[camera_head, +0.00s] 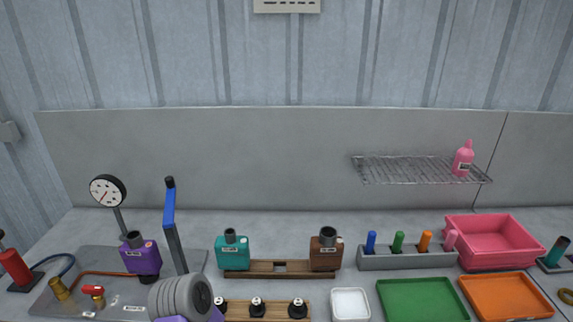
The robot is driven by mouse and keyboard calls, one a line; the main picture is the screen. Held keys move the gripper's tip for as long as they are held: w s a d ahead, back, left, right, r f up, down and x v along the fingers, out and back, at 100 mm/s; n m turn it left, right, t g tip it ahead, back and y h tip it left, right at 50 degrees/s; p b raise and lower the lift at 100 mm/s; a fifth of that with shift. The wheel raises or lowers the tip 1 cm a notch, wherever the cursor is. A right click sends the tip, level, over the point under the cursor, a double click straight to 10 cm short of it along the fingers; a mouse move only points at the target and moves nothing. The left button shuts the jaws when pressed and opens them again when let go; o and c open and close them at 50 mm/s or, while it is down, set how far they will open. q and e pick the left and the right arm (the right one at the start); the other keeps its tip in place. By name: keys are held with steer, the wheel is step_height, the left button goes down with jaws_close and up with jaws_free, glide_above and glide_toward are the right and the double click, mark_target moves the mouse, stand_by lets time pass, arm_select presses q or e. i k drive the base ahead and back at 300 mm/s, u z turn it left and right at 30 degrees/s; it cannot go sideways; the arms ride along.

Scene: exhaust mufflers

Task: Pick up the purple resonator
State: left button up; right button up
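The purple resonator (141,257) stands at the left, a boxy purple body with a dark neck on top and a small pale label. It sits over a dark round fitting on a grey metal plate (190,262), near the end of a copper pipe (105,273). A teal resonator (233,254) and a brown resonator (326,254) stand at the two ends of a wooden rack (265,274), with an empty stretch between them.
A gauge (107,191) stands behind left. A red valve handle (94,290) is nearby. Green (420,300), orange (505,296) and pink (490,240) trays are right.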

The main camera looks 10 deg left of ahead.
mark_target(141, 257)
steer(key=u, duration=3.15)
steer(key=i, duration=1.6)
steer(key=z, duration=3.65)
